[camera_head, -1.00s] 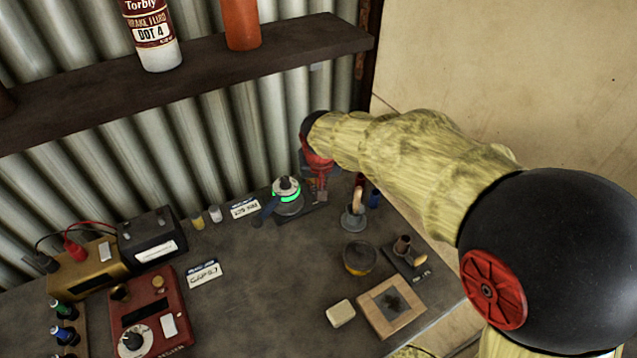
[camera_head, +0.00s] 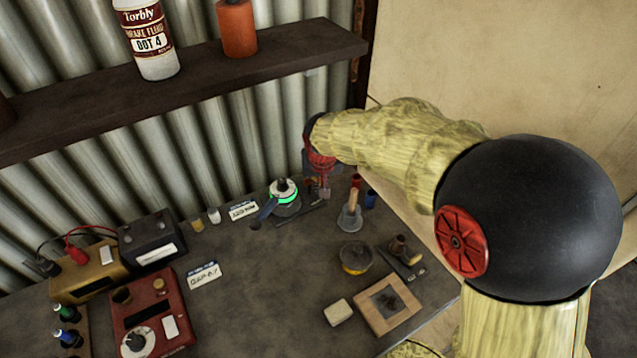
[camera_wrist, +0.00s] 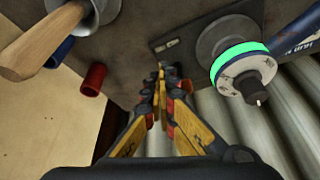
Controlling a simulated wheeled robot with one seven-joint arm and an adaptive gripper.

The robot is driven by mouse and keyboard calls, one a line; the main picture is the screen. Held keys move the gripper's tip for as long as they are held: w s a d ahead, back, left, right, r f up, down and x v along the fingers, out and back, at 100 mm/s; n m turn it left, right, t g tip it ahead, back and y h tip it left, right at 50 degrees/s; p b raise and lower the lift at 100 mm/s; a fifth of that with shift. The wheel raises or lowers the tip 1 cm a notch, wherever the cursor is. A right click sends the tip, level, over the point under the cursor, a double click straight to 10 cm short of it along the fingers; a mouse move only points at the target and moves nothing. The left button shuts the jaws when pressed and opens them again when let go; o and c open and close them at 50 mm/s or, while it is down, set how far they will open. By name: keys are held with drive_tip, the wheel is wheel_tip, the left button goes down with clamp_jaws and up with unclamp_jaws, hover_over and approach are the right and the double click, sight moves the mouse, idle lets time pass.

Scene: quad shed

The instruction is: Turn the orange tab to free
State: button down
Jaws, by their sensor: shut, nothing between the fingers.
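I cannot make out an orange tab in either view. A grey round fixture with a glowing green ring and pale dial top (camera_head: 284,192) stands on a dark base plate by the wall. In the wrist view the same fixture (camera_wrist: 240,68) is at the upper right, with a dark blue lever (camera_wrist: 298,36) reaching out from it. My gripper (camera_head: 323,192) is just right of the fixture. In the wrist view my gripper (camera_wrist: 161,82) has its fingers together and empty, near the end of the base plate (camera_wrist: 200,28), apart from the green ring.
A wooden-handled tool (camera_head: 351,207), a red cup (camera_wrist: 93,79) and a blue cup (camera_head: 371,198) stand close right of my gripper in the head view. The corrugated wall (camera_head: 235,140) is close behind. The bench (camera_head: 270,290) has bare room in its middle front.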

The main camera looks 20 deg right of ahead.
drive_tip(key=shift+w+a+r, duration=0.1)
drive_tip(key=shift+w+r, duration=0.2)
drive_tip(key=shift+r, duration=0.3)
drive_tip(key=shift+a+r, duration=0.2)
drive_tip(key=shift+a, duration=0.6)
drive_tip(key=shift+s+r, duration=0.1)
drive_tip(key=shift+r, duration=0.35)
drive_tip(key=s+v, duration=0.1)
drive_tip(key=v, duration=0.5)
drive_tip(key=shift+s, duration=0.15)
